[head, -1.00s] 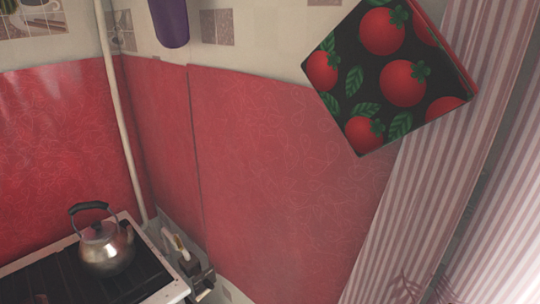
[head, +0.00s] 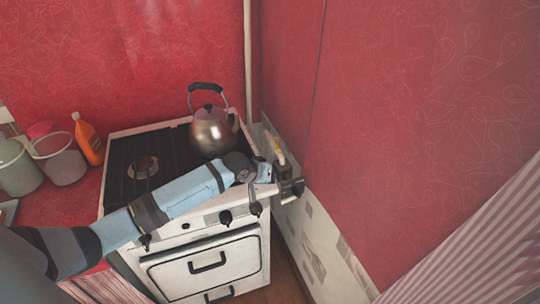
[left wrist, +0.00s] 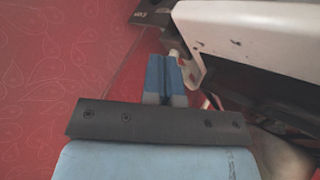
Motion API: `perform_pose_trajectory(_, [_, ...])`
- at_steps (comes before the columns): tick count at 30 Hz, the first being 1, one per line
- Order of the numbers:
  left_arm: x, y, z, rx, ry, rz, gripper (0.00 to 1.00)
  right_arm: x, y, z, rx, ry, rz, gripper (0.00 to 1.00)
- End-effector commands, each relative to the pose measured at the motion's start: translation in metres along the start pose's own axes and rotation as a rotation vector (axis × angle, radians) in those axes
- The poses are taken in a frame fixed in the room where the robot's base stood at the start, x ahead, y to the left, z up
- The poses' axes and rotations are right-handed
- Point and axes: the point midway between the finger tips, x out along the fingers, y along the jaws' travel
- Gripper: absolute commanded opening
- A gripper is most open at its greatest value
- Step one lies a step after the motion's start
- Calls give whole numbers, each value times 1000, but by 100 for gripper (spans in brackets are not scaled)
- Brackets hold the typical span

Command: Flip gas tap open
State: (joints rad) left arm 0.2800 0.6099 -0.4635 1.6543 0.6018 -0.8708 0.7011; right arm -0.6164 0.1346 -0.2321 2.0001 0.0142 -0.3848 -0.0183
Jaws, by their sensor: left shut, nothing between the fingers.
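A small fitting with a pale yellowish upright piece (head: 279,152), which looks like the gas tap, is in the narrow gap between the stove and the right wall in the head view. Its handle position is too small to tell. My left gripper (head: 265,172) is at the stove's front right corner, just left of and below this piece. In the left wrist view its blue fingers (left wrist: 166,80) are shut and empty. A pale curved piece (left wrist: 190,68) shows close beside the fingertips; I cannot tell if they touch. My right gripper is not in view.
The white stove (head: 208,262) stands beneath my left arm, with a metal kettle (head: 213,133) on its back right. A dark metal bracket-like part (head: 292,188) sits by the wall. Buckets (head: 60,160) and an orange bottle (head: 88,142) stand at left. The red wall (head: 400,130) bounds the right.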

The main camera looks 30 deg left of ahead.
Motion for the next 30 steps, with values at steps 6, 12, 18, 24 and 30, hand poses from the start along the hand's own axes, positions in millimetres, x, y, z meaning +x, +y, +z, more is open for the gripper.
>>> perform_pose_trajectory(6, [-18,-35,-96,-176,0,-88,0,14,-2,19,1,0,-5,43])
perform_pose_trajectory(12, [-27,-43,-122,-241,-1,-112,0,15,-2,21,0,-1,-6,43])
perform_pose_trajectory(18, [-2,-45,-122,-242,-2,-111,0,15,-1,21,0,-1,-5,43])
perform_pose_trajectory(24, [36,-49,-121,-241,-2,-111,0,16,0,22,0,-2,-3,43])
perform_pose_trajectory(30, [61,-52,-121,-240,-1,-111,0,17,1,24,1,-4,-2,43])
